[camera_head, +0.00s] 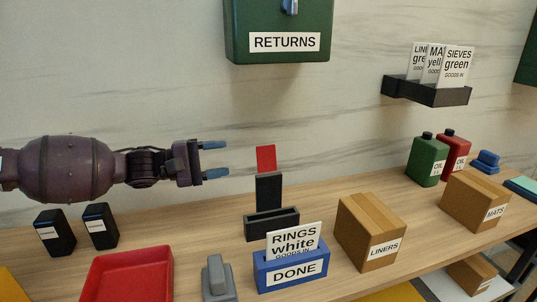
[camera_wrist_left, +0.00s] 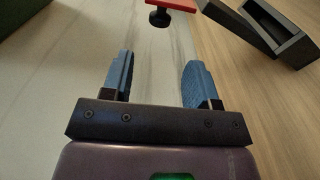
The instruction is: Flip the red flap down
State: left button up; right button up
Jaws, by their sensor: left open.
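The red flap (camera_head: 266,159) stands upright at the top of a dark post (camera_head: 269,191) on the bench. In the left wrist view the red flap (camera_wrist_left: 172,4) shows at the top edge, with a black knob below it. My left gripper (camera_head: 222,159) is open and empty, just left of the flap and at about its height, fingers pointing towards it. In the left wrist view the left gripper (camera_wrist_left: 155,82) has its blue fingers apart, with nothing between them. The flap lies beyond the fingertips, apart from them. My right gripper is not in view.
A black tray (camera_head: 272,223) sits at the post's foot. A blue DONE box (camera_head: 291,271) holding a white card, a LINERS carton (camera_head: 370,232) and a red tray (camera_head: 128,276) stand nearby. A green RETURNS box (camera_head: 278,20) hangs on the wall above.

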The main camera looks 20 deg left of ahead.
aim_at(263, 153)
pick_arm(q)
jog(key=b+x, duration=0.1)
jog(key=x, duration=0.9)
jog(key=shift+d+r, duration=0.1)
jog(key=shift+d, duration=0.2)
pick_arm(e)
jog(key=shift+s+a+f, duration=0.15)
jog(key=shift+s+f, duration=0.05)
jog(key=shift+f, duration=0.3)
pick_arm(q)
jog(key=shift+c, duration=0.4)
